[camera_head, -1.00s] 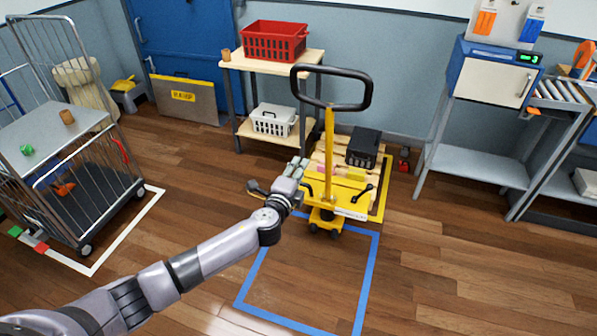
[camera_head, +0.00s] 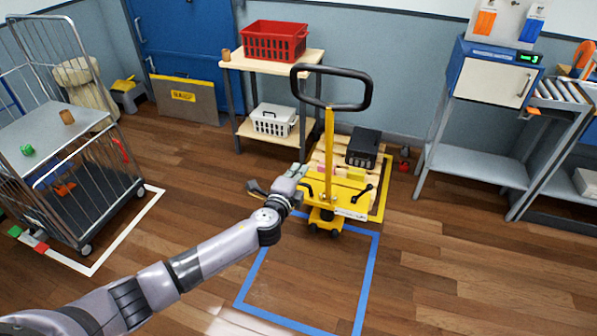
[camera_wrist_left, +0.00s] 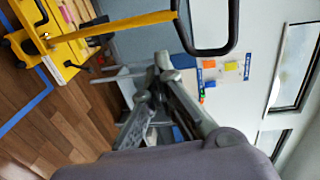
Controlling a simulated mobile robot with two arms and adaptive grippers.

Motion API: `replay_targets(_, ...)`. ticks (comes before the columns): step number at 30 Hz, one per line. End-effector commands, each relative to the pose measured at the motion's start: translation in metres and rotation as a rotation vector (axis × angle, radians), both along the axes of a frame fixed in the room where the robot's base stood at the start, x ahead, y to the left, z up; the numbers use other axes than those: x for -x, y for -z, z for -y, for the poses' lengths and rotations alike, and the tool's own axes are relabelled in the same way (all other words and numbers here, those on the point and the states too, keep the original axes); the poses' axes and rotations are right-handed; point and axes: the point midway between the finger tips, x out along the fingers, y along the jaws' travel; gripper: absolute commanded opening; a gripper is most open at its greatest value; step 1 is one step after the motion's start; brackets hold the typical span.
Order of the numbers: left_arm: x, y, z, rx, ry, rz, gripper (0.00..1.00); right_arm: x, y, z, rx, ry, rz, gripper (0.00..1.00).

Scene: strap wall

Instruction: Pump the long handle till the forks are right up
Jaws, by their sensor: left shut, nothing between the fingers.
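The yellow pallet truck (camera_head: 327,214) stands at the centre of the head view, at the far end of the blue floor outline. Its long handle (camera_head: 328,150) stands upright and ends in a black loop (camera_head: 333,107). In the left wrist view the handle (camera_wrist_left: 110,26) and loop (camera_wrist_left: 208,50) show at the top. My left gripper (camera_head: 299,167) is beside the handle on its left, below the loop and apart from it. It is shut and empty; its fingers (camera_wrist_left: 163,62) meet in the wrist view. The forks are mostly hidden behind the truck body. My right gripper is not in view.
A wooden pallet (camera_head: 330,158) with a black box (camera_head: 363,147) lies behind the truck. A shelf (camera_head: 275,65) with a red basket stands behind left, a wire cage cart (camera_head: 110,160) at far left. Floor inside the blue outline (camera_head: 258,265) is clear.

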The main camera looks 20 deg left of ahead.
Motion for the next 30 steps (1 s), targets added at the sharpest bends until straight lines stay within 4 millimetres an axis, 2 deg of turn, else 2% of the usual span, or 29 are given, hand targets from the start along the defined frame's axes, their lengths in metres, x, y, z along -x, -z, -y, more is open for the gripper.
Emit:
replay_targets(7,0.0000,0.0000,0.0000,0.000,0.000,0.000,0.01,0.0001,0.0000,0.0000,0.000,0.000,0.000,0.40)
replay_targets(26,0.0000,0.0000,0.0000,0.000,0.000,0.000,0.43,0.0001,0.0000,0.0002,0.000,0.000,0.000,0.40)
replay_targets(30,0.0000,-0.0001,0.0001,0.000,0.000,0.000,0.43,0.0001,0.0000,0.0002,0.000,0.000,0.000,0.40)
